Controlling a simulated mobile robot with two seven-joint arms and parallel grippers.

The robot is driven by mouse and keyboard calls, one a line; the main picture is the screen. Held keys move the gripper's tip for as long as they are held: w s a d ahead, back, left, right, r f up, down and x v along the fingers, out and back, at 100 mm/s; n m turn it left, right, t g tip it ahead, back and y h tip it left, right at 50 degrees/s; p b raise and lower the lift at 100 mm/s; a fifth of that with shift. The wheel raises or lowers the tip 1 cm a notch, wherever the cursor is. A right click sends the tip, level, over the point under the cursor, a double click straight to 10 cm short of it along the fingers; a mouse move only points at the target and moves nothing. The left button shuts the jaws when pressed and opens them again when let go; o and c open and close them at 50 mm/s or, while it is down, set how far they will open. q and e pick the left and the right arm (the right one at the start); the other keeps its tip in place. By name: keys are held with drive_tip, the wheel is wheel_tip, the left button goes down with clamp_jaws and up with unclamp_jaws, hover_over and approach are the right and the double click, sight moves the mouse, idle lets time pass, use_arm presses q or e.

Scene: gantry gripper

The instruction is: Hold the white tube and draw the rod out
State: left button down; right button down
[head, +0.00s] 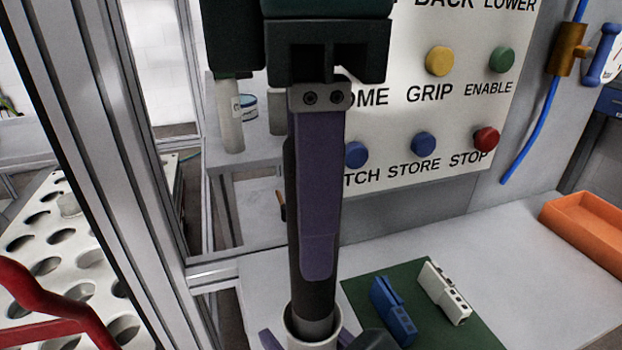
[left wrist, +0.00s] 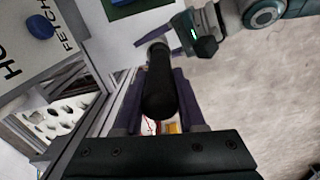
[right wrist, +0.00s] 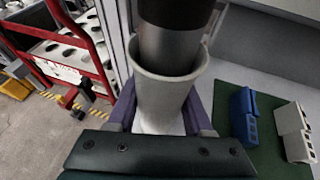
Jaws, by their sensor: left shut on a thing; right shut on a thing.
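The white tube (right wrist: 163,97) stands upright in the right wrist view, its open mouth facing up. My right gripper (right wrist: 162,112) is shut on it, one purple finger on each side. In the head view only the tube's rim (head: 291,338) shows at the bottom edge. The dark rod (head: 312,296) is upright with its grey lower part in the tube's mouth; its lower end is hidden inside. A gap shows around the rod there. My left gripper (head: 318,265) reaches down from above and is shut on the rod, which also shows between its fingers in the left wrist view (left wrist: 160,98).
A green mat (head: 410,292) with a blue block (head: 392,312) and a white block (head: 444,291) lies right of the tube. An orange tray (head: 588,226) is farther right. A metal frame post (head: 110,150) stands left, and a button panel (head: 425,130) behind.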

use_arm(q)
drive_tip(key=shift+r, duration=0.75)
drive_tip(key=shift+r, duration=0.1)
drive_tip(key=shift+r, duration=1.4)
drive_tip(key=shift+r, duration=0.1)
drive_tip(key=shift+r, duration=1.4)
use_arm(e)
drive_tip(key=shift+c, duration=1.1)
unclamp_jaws()
